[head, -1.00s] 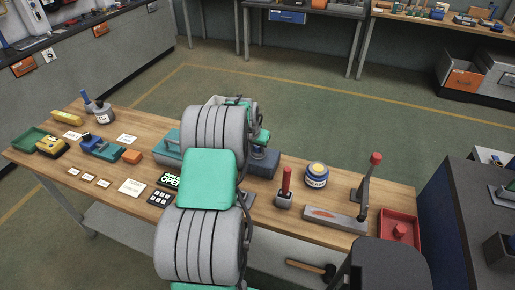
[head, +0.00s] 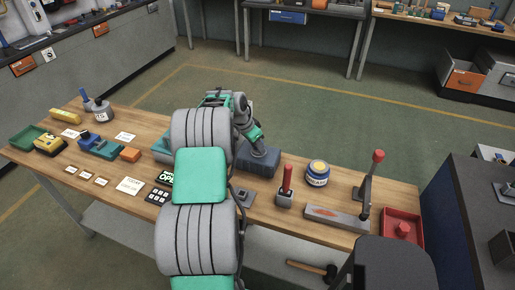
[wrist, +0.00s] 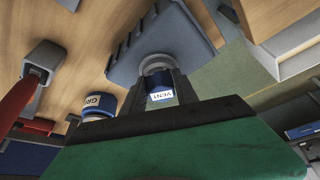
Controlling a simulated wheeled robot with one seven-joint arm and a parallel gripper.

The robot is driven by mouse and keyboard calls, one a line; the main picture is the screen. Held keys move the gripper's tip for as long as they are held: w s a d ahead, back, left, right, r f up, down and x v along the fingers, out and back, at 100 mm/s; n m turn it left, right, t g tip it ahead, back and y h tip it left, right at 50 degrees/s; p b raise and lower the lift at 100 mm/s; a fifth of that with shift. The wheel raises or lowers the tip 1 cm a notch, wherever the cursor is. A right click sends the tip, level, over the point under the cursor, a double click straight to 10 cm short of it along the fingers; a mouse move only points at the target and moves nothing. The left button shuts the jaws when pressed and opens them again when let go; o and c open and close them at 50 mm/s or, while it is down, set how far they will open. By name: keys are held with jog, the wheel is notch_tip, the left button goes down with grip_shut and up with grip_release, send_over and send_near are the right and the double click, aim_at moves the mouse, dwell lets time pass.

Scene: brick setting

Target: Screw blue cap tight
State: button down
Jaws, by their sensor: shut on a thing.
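A blue cap (wrist: 162,98) with a white label reading VENT is between the fingers of my gripper (wrist: 160,84) in the wrist view. My gripper is shut on it. The cap is at a pale round neck (wrist: 156,64) on a ribbed blue-grey block (wrist: 165,28); I cannot tell how far it is seated. In the head view the block (head: 260,165) stands on the bench's middle, and my gripper (head: 258,148) reaches down over it, hiding the cap.
Blue parts (head: 100,147), an orange block (head: 130,155) and a keypad (head: 160,196) lie left.

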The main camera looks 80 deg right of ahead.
jog(key=shift+m, duration=0.6)
jog(key=m, duration=0.1)
jog(key=m+g+y+p, duration=0.1)
jog(key=m, duration=0.1)
jog(key=shift+w+d+r, duration=0.1)
jog(key=shift+w+d, duration=0.05)
jog(key=shift+w, duration=0.05)
jog(key=shift+m+g+y+p, duration=0.3)
jog(key=shift+m+y+p, duration=0.3)
jog(key=shift+m+p, duration=0.8)
jog(key=shift+d+m+p, duration=0.1)
jog(key=shift+m+p, duration=0.3)
jog(key=shift+m, duration=0.1)
jog(key=c, duration=0.9)
grip_release()
jog(key=shift+o, duration=0.8)
